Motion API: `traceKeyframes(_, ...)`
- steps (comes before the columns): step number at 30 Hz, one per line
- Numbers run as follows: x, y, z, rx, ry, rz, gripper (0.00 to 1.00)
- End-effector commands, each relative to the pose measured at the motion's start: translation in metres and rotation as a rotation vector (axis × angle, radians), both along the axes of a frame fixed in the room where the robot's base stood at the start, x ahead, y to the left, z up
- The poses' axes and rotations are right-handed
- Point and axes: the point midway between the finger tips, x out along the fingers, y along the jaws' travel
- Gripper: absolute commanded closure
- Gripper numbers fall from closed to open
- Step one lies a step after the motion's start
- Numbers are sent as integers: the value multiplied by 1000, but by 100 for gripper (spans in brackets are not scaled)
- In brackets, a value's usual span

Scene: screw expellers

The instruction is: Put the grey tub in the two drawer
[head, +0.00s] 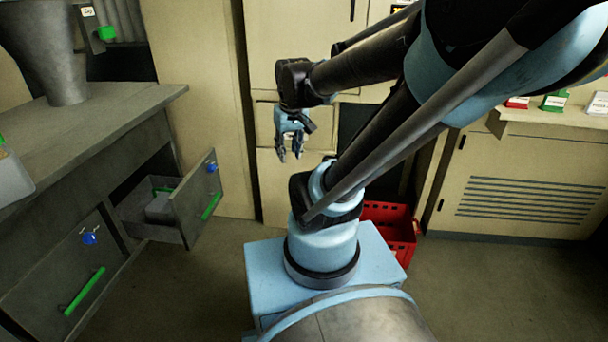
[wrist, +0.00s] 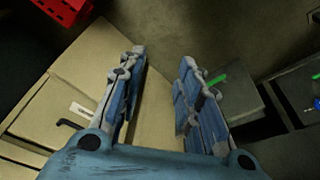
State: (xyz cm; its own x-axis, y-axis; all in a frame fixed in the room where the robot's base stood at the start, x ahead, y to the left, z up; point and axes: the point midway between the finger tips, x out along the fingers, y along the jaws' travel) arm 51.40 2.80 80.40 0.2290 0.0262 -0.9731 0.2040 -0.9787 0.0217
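A pale grey tub (head: 12,178) is cut off by the left edge of the head view, on the grey counter. A smaller grey block-like thing (head: 159,208) lies inside the pulled-out drawer (head: 196,203); I cannot tell exactly what it is. That drawer has a blue knob and a green handle. A shut drawer (head: 75,270) nearer me has the same fittings. No drawer number is readable. My gripper (head: 290,157) hangs fingers down before the beige cabinets, right of the open drawer. In the wrist view the fingers (wrist: 160,92) are apart with nothing between them.
A grey hopper (head: 55,50) stands over the counter (head: 85,120) at left. A red crate (head: 391,232) sits on the floor behind my base. Beige cabinets (head: 520,185) line the back and right; small boxes (head: 555,101) stand on the right ledge. Floor (head: 215,285) is clear left of my base.

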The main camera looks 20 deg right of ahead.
Motion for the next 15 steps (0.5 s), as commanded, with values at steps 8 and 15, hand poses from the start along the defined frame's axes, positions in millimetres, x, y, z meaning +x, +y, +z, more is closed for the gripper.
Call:
traceKeyframes(8, -59, -23, -26, 8, 25, -129, 68)
traceKeyframes(15, -81, -28, -40, 11, 37, -180, 68)
